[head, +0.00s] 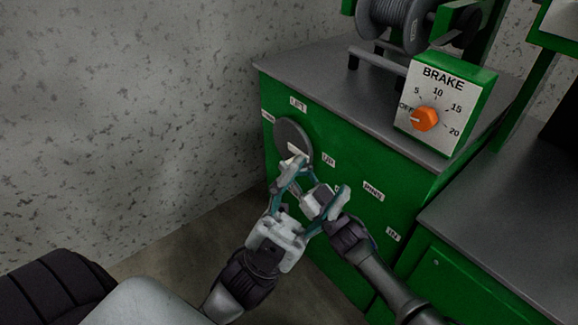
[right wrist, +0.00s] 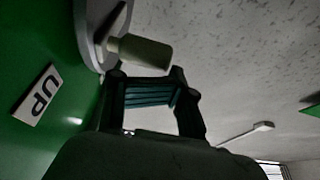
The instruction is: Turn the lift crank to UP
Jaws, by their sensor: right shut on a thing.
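The lift crank is a grey disc (head: 292,138) on the green cabinet front under a LIFT label (head: 298,103). Its pale handle (right wrist: 146,53) sticks out from the disc in the right wrist view. My right gripper (right wrist: 150,76) is shut on the handle, which shows at the fingertips. In the head view the right gripper is mostly hidden behind the left one. My left gripper (head: 317,180) has its fingers spread in front of the crank area and holds nothing that I can see. The UP label (right wrist: 36,95) is on the green panel beside the disc.
A BRAKE box (head: 445,105) with an orange knob (head: 426,118) and a cable reel (head: 393,25) stand on the cabinet top (head: 330,75). A speckled wall (head: 120,110) is at the left. Both grippers are crowded together before the cabinet.

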